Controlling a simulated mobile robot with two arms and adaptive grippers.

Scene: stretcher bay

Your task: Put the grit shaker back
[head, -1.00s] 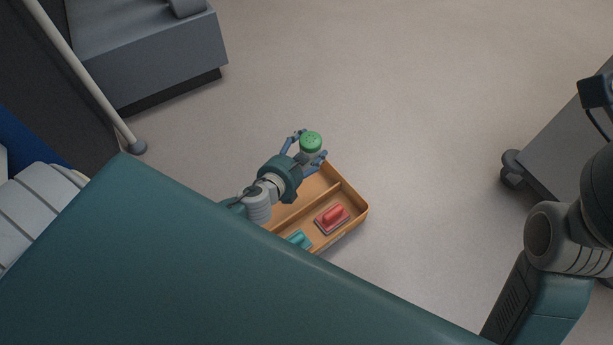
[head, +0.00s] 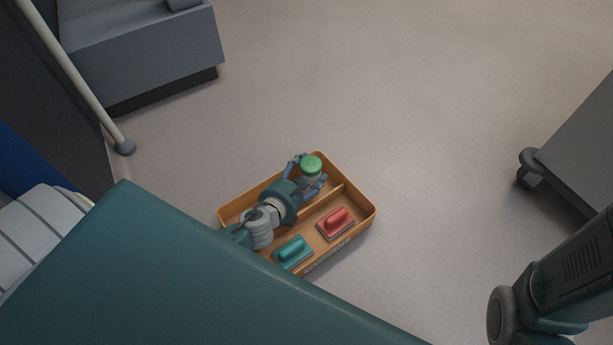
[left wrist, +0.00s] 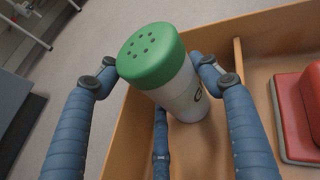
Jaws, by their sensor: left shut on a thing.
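The grit shaker (head: 311,164) has a green lid with holes and a pale body. It also shows in the left wrist view (left wrist: 152,56), where it looks slightly tilted. My left gripper (head: 311,171) is shut on it, with blue fingers around its body. It holds the shaker over the far, long compartment of the orange tray (head: 357,205); the tray's wall also shows in the left wrist view (left wrist: 270,22). I cannot tell whether the shaker's base touches the tray floor. My right arm shows at the lower right of the head view, but its gripper is out of frame.
A red-handled block (head: 336,221) and a teal-handled block (head: 292,251) lie in the tray's near compartment, past a divider. A grey step unit (head: 150,55) and a pole stand at the left. A grey wheeled cart (head: 590,150) stands at the right. The floor between is clear.

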